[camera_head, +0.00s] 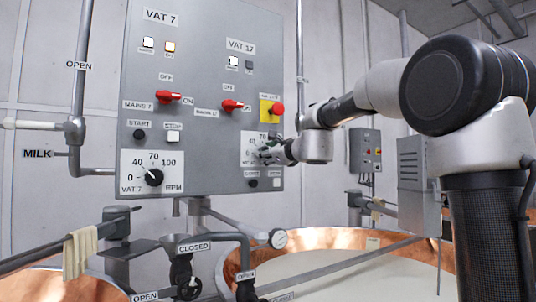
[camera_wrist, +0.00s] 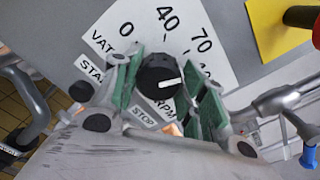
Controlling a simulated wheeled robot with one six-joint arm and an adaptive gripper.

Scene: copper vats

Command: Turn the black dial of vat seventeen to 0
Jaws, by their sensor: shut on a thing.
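The control panel (camera_head: 215,120) carries the vat 17 column on its right side. Its white dial plate (camera_head: 249,143) is partly covered by my gripper (camera_head: 270,153). In the wrist view the plate (camera_wrist: 180,40) shows 0, 40 and 70, with a further number mostly hidden by a finger. The black dial (camera_wrist: 158,70) sits between the green pads of my gripper (camera_wrist: 164,74), which is shut on it. The dial's white pointer (camera_wrist: 171,83) points right, toward the partly hidden number past 70.
Vat 7's dial (camera_head: 154,177) is at the panel's lower left. A red emergency button (camera_head: 277,109) on yellow is just above my gripper. A red switch (camera_head: 232,105) is to its upper left. Pipes and copper vats (camera_head: 330,240) lie below.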

